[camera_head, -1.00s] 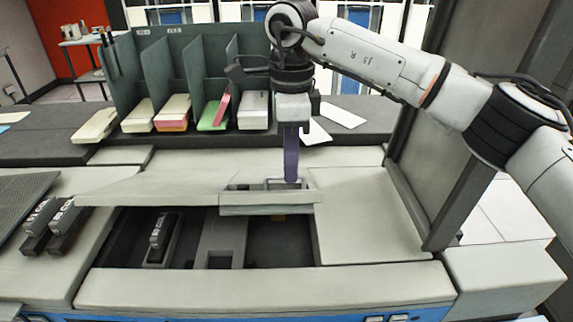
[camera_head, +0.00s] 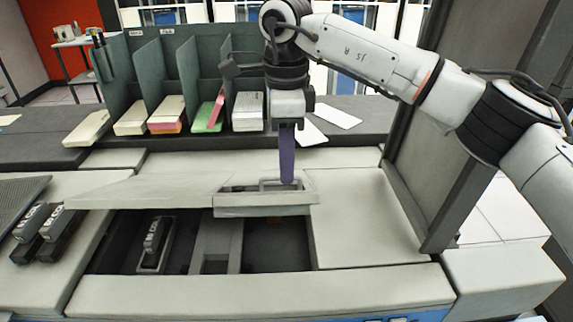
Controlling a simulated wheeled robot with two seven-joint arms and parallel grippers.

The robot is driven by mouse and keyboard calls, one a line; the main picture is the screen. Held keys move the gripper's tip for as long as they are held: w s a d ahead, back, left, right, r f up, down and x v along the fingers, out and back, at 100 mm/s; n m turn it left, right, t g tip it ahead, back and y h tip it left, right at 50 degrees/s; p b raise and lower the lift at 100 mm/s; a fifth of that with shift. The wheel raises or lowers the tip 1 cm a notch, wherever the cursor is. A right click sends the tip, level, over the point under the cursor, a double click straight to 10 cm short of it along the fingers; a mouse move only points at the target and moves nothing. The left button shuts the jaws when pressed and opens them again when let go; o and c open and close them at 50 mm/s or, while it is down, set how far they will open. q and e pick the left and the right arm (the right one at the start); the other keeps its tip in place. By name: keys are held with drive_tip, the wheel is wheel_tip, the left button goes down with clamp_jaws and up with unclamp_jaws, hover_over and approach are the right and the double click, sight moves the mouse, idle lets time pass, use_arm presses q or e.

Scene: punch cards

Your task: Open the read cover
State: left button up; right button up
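The beige card machine (camera_head: 365,220) fills the lower middle. Its light read cover (camera_head: 150,190) is tilted up at its right end above a dark recess (camera_head: 275,250); a slotted frame (camera_head: 265,205) forms that raised end. My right gripper (camera_head: 287,180) comes down from above, with its purple finger at the slot of that frame. The finger tip is partly hidden by the frame, and I cannot tell whether the fingers are apart or what they touch. My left gripper is not in view.
A green rack (camera_head: 185,65) with several card stacks stands behind the machine. A tall dark panel (camera_head: 425,130) rises at the right. Black handled blocks (camera_head: 48,232) lie at the left, and another (camera_head: 155,242) sits inside the recess.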

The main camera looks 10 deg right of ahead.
wheel_tip(320, 180, up, 9)
idle(0.3)
drive_tip(key=shift+s, duration=0.15)
